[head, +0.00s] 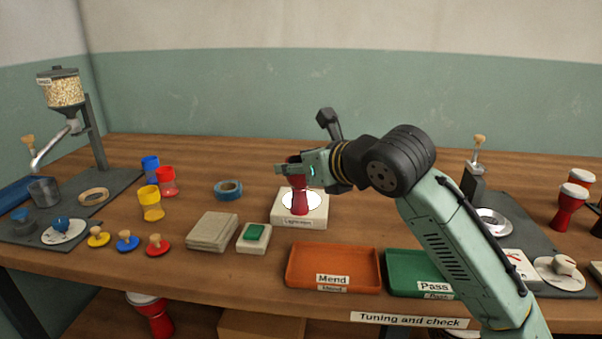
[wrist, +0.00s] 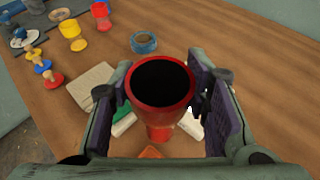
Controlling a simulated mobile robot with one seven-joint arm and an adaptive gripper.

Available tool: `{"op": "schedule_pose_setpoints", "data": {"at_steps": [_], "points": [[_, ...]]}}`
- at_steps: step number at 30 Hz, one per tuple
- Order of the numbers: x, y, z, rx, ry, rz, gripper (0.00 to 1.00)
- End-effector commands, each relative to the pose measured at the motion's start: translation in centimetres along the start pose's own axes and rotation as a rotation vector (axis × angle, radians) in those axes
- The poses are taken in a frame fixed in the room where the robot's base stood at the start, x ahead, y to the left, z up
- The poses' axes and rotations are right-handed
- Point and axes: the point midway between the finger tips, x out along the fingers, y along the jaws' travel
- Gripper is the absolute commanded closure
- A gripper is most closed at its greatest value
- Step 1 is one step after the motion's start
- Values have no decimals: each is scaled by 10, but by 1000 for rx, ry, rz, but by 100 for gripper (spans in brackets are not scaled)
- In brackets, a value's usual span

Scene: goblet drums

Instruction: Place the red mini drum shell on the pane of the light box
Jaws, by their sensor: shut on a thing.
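The red mini drum shell (head: 299,200) is upright over the round white pane (head: 314,202) of the light box (head: 299,221). In the wrist view I look down into the dark open mouth of the shell (wrist: 160,88). My gripper (head: 292,169) is shut on the shell near its top, and in the wrist view a finger pad stands on each side of it (wrist: 162,112). The shell's foot appears at or just above the pane; I cannot tell whether it touches. In the wrist view the shell hides most of the light box.
An orange Mend tray (head: 333,287) and a green Pass tray (head: 405,289) lie in front. A blue tape roll (head: 228,189), a grey-beige block stack (head: 212,231) and a green-topped pad (head: 254,236) stand left of the light box. Red goblet drums (head: 568,205) stand far right.

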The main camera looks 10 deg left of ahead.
Motion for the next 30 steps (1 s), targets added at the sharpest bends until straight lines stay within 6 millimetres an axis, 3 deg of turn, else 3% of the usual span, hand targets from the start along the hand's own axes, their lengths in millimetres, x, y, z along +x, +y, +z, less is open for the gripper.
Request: {"op": "schedule_pose_setpoints", "data": {"at_steps": [6,12,19,24,30], "points": [[46,-36,17,3,2,-2,85],[76,-58,24,1,0,-2,85],[92,-71,28,2,0,-4,85],[101,-70,1,2,-1,-3,85],[104,-69,-6,0,-2,-3,85]]}}
